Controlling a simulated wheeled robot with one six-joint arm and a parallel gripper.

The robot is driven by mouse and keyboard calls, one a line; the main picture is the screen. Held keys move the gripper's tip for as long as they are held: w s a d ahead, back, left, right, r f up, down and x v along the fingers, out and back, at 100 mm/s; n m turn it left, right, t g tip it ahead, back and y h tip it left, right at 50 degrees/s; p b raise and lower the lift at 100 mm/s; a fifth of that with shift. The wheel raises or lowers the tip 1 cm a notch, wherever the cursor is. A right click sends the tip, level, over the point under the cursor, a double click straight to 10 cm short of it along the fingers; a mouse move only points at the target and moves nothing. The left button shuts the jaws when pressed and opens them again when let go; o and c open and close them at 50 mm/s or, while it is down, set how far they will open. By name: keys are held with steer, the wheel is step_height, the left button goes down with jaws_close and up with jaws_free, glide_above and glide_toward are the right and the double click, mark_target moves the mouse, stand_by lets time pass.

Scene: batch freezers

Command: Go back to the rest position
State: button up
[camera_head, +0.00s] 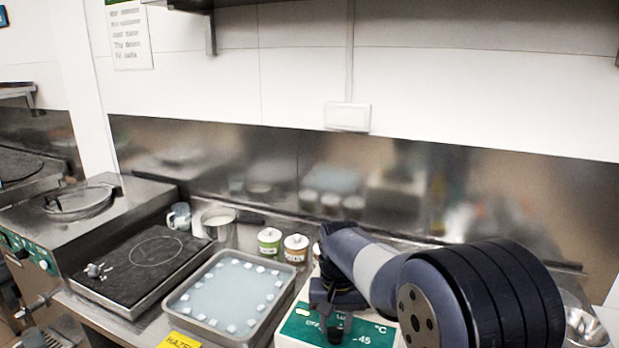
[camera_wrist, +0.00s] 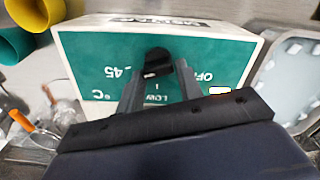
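My gripper (camera_head: 331,312) hangs over the front of a white box with a green panel (camera_head: 304,322). In the wrist view the panel (camera_wrist: 95,70) carries a black dial knob (camera_wrist: 157,63) and the marks OFF, LOW, 45 and °C. The two fingers of my gripper (camera_wrist: 160,72) are spread, one on each side of the knob. A narrow gap seems to show beside the right finger; whether either finger touches the knob is hard to tell. In the head view my arm hides much of the box.
A metal tray (camera_head: 172,306) with a pale sheet and small white blocks lies left of the box. A black hot plate (camera_head: 125,270), a metal pot (camera_head: 219,232) and two small labelled jars (camera_head: 295,248) stand near. A steel backsplash (camera_head: 270,160) closes the back. A metal bowl (camera_head: 583,325) stands far right.

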steer(key=n+b, duration=0.1)
steer(key=n, duration=0.4)
steer(key=shift+a+n+b, duration=0.15)
steer(key=shift+n+b, duration=0.15)
steer(key=shift+b, duration=0.05)
stand_by(0.3)
